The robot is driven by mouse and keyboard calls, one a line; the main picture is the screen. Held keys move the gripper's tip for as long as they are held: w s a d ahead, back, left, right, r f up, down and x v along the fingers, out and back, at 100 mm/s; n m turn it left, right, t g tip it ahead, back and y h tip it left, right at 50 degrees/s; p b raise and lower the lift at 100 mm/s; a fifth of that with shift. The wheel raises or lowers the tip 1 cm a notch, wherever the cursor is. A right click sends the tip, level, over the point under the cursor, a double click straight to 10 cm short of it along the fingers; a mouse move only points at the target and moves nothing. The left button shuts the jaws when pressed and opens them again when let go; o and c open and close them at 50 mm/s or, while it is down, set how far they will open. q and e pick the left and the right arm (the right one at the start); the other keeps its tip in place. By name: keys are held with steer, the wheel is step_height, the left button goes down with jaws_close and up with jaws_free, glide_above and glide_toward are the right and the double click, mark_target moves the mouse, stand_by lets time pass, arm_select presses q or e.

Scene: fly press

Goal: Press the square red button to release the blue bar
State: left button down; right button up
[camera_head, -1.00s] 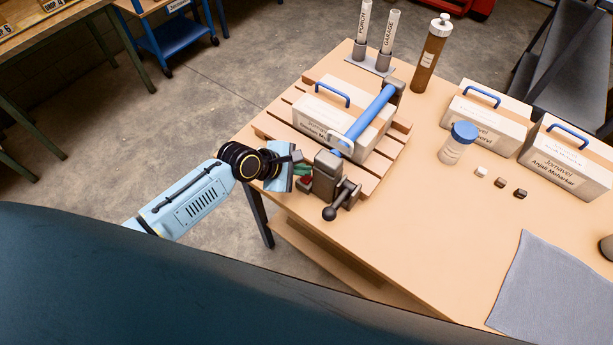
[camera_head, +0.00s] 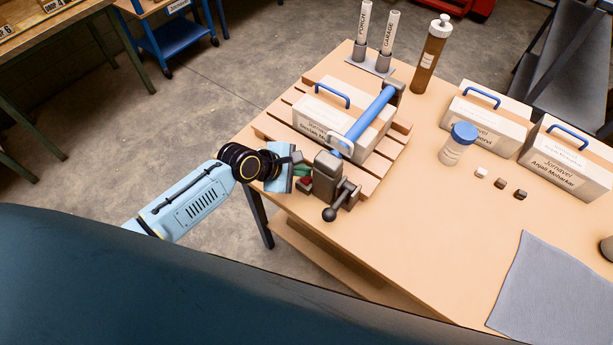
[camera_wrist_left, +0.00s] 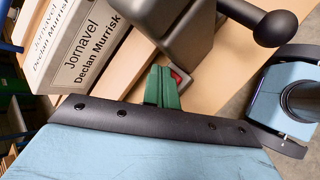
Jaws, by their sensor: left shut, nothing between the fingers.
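The red button (camera_wrist_left: 180,79) shows in the left wrist view on the side of the dark metal press block (camera_head: 326,176). My left gripper (camera_wrist_left: 164,88) has green fingers, shut and empty. Their tips overlap the button's edge in that view; I cannot tell whether they touch it. In the head view the left gripper (camera_head: 301,171) is at the left side of the block, its tips mostly hidden. The blue bar (camera_head: 369,121) lies across the top of a white box (camera_head: 318,112), from the block to a dark post at the back. My right gripper is not in view.
The box stands on a slatted wooden pallet (camera_head: 273,127) on the table. A ball-ended lever (camera_head: 330,213) sticks out at the block's front. Two labelled tubes, a brown bottle, a blue-capped jar (camera_head: 458,144) and two more boxes stand behind and right. A grey cloth (camera_head: 560,285) lies front right.

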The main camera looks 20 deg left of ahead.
arm_select(q)
steer(key=shift+f, duration=0.1)
stand_by(0.7)
steer(key=shift+f, duration=0.35)
steer(key=shift+f, duration=0.55)
stand_by(0.6)
stand_by(0.4)
steer(key=shift+r+p, duration=0.95)
steer(key=shift+p, duration=0.1)
